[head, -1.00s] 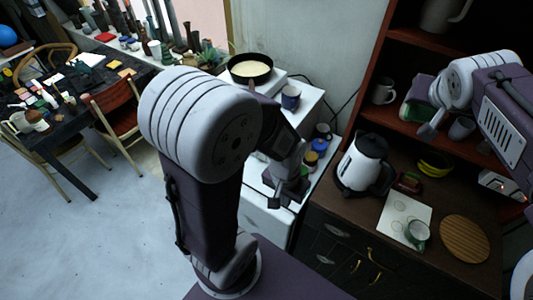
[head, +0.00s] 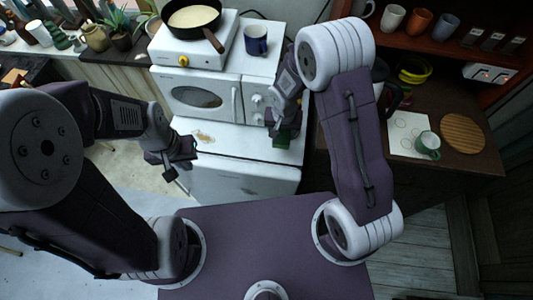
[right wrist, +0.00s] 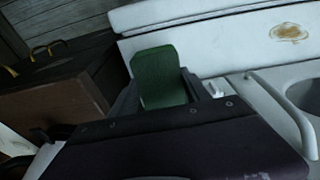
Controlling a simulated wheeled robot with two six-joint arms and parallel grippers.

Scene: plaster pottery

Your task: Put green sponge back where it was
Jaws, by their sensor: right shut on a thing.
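The green sponge (head: 283,138) shows below my right gripper (head: 282,125) in the head view, over the right part of the white surface in front of the microwave. In the right wrist view the sponge (right wrist: 160,78) stands up between the two fingers, and the right gripper (right wrist: 158,92) is shut on it. I cannot tell whether it touches the white surface. My left gripper (head: 180,170) hangs empty at the left, beside the front edge of that surface; its jaw opening is unclear.
The white surface (head: 235,142) has a brown stain (head: 203,137) and free room at its middle. Behind it are the microwave (head: 200,95), a hotplate with a pan (head: 193,17) and a blue mug (head: 256,40). A dark counter (head: 450,165) lies to the right.

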